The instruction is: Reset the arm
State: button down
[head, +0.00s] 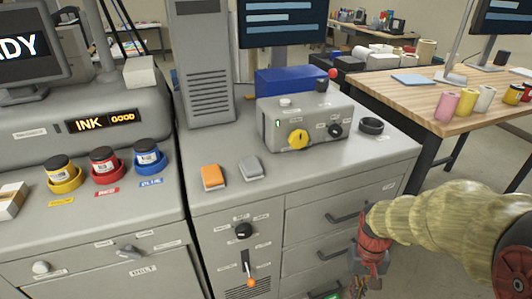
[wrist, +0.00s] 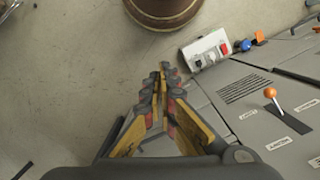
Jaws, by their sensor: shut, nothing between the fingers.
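My gripper (wrist: 165,75) is shut and empty in the wrist view, its two fingers meeting over the bare floor beside the grey cabinet. In the head view my gripper (head: 366,282) hangs low at the bottom right, in front of the cabinet drawers, partly cut off by the frame edge. My arm comes in from the right edge.
The grey cabinet (head: 300,180) carries a control box (head: 305,122) with knobs and a red-tipped lever. An orange-knobbed lever (wrist: 271,93) is on its front. A wooden table (head: 430,95) stands behind right. Open floor (wrist: 70,70) lies left in the wrist view.

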jog(key=s+a+r+t, duration=0.2)
jog(key=s+r+t, duration=0.1)
jog(key=r, duration=0.7)
jog(key=s+a+r+n+t, duration=0.1)
jog(key=s+a+r+t, duration=0.2)
jog(key=r, duration=0.7)
jog(key=shift+s+a+r+t, duration=0.15)
jog(key=shift+s+a+t, duration=0.15)
jog(key=shift+s+t, duration=0.35)
